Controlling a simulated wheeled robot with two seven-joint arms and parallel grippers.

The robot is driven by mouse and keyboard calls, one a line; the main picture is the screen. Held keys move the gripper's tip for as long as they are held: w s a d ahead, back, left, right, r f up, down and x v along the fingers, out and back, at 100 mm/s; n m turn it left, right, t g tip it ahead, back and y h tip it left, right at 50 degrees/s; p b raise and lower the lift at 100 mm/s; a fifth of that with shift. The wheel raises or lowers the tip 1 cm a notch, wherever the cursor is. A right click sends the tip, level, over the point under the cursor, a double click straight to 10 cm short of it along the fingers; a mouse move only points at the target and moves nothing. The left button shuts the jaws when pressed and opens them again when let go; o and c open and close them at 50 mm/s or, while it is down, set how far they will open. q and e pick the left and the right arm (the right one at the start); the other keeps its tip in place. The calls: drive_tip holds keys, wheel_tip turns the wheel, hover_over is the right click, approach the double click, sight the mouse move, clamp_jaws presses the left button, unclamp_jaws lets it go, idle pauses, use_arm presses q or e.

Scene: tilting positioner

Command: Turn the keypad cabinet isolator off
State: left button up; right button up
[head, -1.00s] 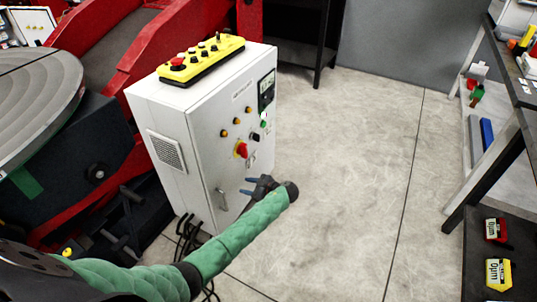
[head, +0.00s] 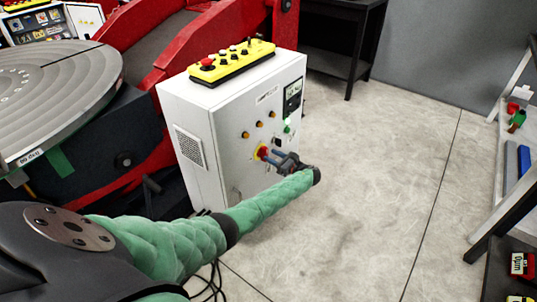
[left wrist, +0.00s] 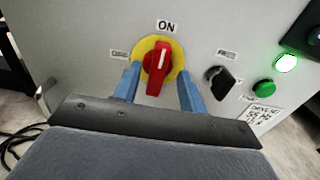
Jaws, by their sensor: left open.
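The keypad cabinet (head: 225,140) is a white box standing on the floor, with a keypad display on its front. Its isolator (left wrist: 158,66) is a red rotary handle on a yellow disc. The handle stands nearly upright under the "ON" label in the left wrist view. In the head view the isolator (head: 262,153) is partly covered by my left gripper (head: 272,155). That gripper is open, and its blue fingers (left wrist: 160,88) lie on either side of the red handle. I cannot tell whether they touch it. My right gripper is not in view.
A black knob (left wrist: 218,82) and a lit green button (left wrist: 286,63) sit right of the isolator. A yellow pendant (head: 232,61) lies on the cabinet top. The red positioner with its round table (head: 60,95) stands left.

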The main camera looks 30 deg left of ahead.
sight(267, 154)
use_arm(q)
drive_tip(key=shift+a, duration=1.2)
drive_tip(key=shift+w+a, duration=0.1)
drive_tip(key=shift+a, duration=0.2)
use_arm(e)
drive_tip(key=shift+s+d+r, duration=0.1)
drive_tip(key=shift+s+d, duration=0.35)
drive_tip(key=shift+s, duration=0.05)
use_arm(q)
clamp_jaws()
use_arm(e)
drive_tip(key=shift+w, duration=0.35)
